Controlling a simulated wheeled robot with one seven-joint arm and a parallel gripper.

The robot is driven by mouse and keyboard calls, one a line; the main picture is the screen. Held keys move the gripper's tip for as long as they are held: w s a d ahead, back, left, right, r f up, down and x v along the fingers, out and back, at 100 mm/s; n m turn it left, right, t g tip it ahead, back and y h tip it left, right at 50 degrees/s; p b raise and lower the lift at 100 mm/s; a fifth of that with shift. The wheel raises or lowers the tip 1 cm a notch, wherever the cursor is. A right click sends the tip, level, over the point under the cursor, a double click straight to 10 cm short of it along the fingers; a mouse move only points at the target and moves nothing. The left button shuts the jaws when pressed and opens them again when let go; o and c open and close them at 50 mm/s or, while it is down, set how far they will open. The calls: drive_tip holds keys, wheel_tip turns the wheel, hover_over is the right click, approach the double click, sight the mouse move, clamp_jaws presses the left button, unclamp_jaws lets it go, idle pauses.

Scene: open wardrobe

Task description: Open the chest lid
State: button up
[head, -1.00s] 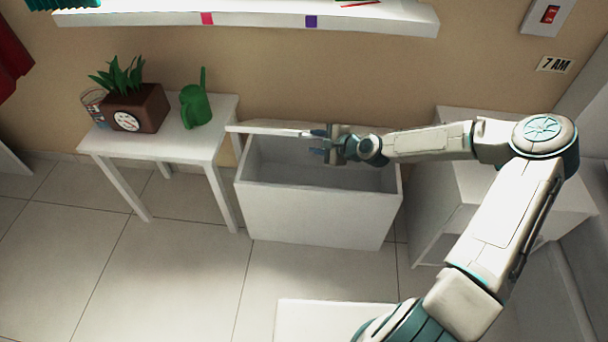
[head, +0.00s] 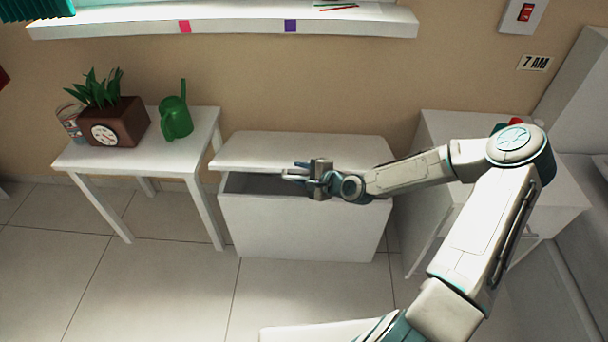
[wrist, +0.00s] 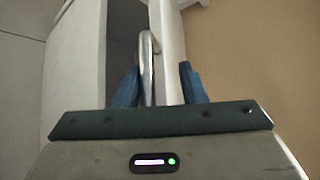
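The white chest (head: 300,228) stands against the wall. Its white lid (head: 300,150) is partly raised, with a dark gap along the front edge, widest at the left. My gripper (head: 305,177) is at the lid's front edge. In the wrist view, the blue fingers (wrist: 160,88) are apart, with the metal handle (wrist: 147,65) and the lid's white edge (wrist: 172,50) between them. The handle is close to the left finger; I cannot tell whether they touch. Most of the chest's inside is hidden by the lid.
A white cabinet (head: 440,140) stands right of the chest, partly behind my arm. A shelf (head: 230,25) runs above. The floor in front is clear.

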drive_tip(key=p+v, duration=0.7)
drive_tip(key=v, duration=0.9)
drive_tip(key=shift+s+f+p, duration=0.2)
drive_tip(key=shift+f+p, duration=0.1)
drive_tip(key=shift+p, duration=0.1)
idle(0.5)
drive_tip(key=shift+a, duration=0.1)
drive_tip(key=shift+r, duration=0.1)
idle(0.5)
